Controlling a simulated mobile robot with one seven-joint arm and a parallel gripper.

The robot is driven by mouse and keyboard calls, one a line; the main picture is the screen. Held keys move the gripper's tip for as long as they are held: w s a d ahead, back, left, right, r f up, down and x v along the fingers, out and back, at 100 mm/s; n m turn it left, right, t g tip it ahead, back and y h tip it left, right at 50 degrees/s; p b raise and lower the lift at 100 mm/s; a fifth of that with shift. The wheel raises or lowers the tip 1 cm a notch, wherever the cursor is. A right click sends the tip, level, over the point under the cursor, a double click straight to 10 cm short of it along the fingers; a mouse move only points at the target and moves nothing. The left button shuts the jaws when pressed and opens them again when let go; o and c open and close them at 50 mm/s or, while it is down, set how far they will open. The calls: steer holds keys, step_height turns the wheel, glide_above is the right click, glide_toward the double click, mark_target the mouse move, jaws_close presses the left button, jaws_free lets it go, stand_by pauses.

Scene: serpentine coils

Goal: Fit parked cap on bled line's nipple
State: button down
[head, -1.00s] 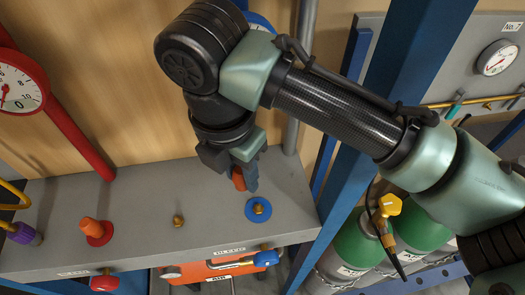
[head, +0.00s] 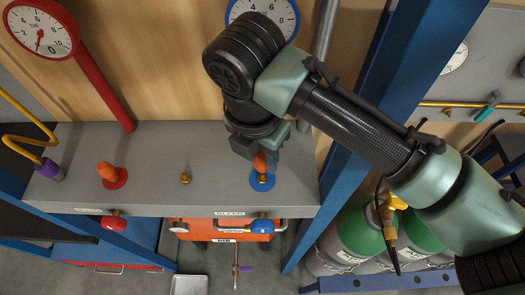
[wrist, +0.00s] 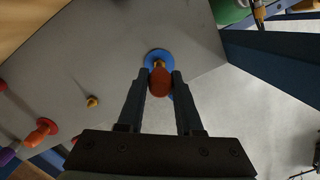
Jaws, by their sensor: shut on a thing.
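My gripper (wrist: 160,88) is shut on an orange cap (wrist: 160,82). In the head view the cap (head: 260,163) shows just below my fingers, close above the brass nipple (head: 262,178) with the blue collar (head: 262,183) at the shelf's right part. In the wrist view the cap overlaps the brass nipple and the blue collar (wrist: 152,55). I cannot tell whether cap and nipple touch. A bare brass stub (head: 186,178) stands in the shelf's middle. Another orange cap (head: 106,171) sits at the red collar (head: 116,179) on the left.
The grey shelf (head: 225,190) is clear between the fittings. A red gauge (head: 40,30) with a red pipe is at left, a blue gauge (head: 262,14) behind my arm. A blue post (head: 400,95) stands right of the shelf. A purple fitting (head: 49,170) is at far left.

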mark_target(262, 175)
steer(key=shift+f+b, duration=0.3)
steer(key=shift+f, duration=0.4)
steer(key=shift+f, duration=0.25)
steer(key=shift+f+b, duration=0.8)
steer(key=shift+f, duration=0.05)
steer(key=shift+s+f, duration=0.1)
steer(key=shift+f, duration=0.3)
steer(key=c, duration=0.5)
jaws_free()
steer(key=shift+r+b, duration=0.15)
steer(key=shift+b, duration=0.15)
step_height(262, 175, up, 13)
steer(key=s+b, duration=0.1)
steer(key=b, duration=0.1)
steer(key=shift+a+f, duration=0.2)
steer(key=shift+a, duration=0.25)
